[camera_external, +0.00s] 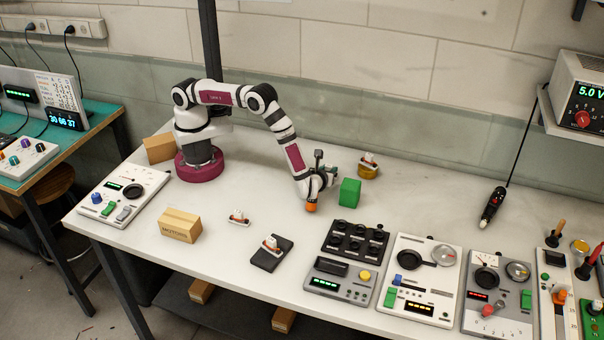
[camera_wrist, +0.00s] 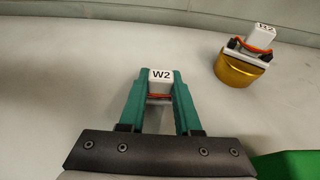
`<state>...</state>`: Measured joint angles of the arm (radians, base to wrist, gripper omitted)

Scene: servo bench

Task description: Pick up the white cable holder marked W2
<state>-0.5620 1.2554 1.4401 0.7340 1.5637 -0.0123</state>
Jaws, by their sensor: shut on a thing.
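In the wrist view, a small white cable holder marked W2 (camera_wrist: 160,78) stands between the two green fingers of my gripper (camera_wrist: 160,92). The fingers are shut on it, and an orange-red band crosses it below the label. I cannot tell whether its base touches the bench. In the external view my gripper (camera_external: 325,180) is low over the bench, just left of a green block; the held holder is hidden there. A similar white holder (camera_wrist: 261,37) stands on a gold round block (camera_wrist: 240,68) at the upper right of the wrist view; its label is not clearly legible.
The green block (camera_external: 349,192) is close to my gripper. The gold block (camera_external: 368,173) stands behind it. Other white holders sit on the bench (camera_external: 238,218) and on a black block (camera_external: 271,244). Instrument panels (camera_external: 421,280) line the front right. Bench right of the green block is clear.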

